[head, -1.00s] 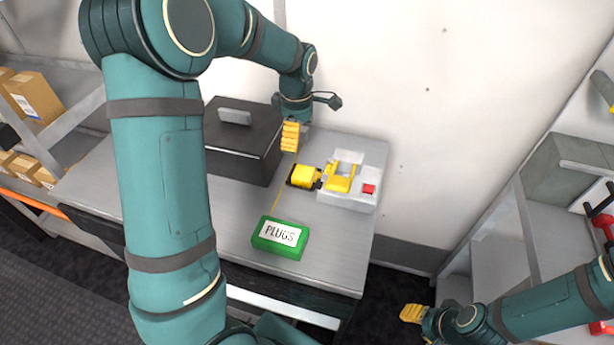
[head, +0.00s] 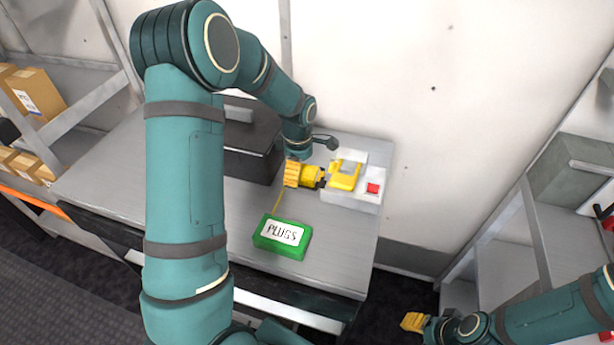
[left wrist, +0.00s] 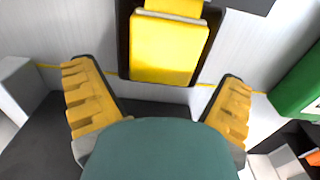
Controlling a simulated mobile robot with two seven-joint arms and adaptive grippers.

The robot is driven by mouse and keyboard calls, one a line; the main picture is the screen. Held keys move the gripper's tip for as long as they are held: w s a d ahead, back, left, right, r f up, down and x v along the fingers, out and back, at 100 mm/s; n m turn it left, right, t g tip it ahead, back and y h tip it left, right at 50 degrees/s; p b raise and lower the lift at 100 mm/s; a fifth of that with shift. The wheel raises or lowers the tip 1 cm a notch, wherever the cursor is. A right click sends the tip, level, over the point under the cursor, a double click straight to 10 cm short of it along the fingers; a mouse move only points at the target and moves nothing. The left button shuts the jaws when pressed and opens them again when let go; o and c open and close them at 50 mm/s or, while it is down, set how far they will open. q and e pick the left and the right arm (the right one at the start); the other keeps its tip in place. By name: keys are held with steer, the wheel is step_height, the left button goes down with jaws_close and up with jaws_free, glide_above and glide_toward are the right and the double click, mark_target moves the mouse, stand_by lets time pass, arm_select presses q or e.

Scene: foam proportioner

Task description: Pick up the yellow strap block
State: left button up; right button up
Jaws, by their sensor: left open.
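The yellow strap block (head: 313,177) lies on the grey table, just left of a light grey unit with a yellow part and a red button. My left gripper (head: 291,173) is over its left end and partly hides it. In the left wrist view the block (left wrist: 168,48), yellow with a dark frame, lies ahead between the two fingers. The left gripper (left wrist: 155,78) is open, with a gap to the block on each side. My right gripper (head: 412,321) is at the lower right, away from the table; its jaw gap is unclear.
A green PLUGS box (head: 282,236) sits in front of the block, with a thin yellow strap near it. A dark box (head: 250,150) stands to the left. The light grey unit (head: 352,188) is close on the right. A wall is behind.

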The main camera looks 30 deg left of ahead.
arm_select(q)
steer(key=c, duration=1.4)
steer(key=shift+o, duration=0.2)
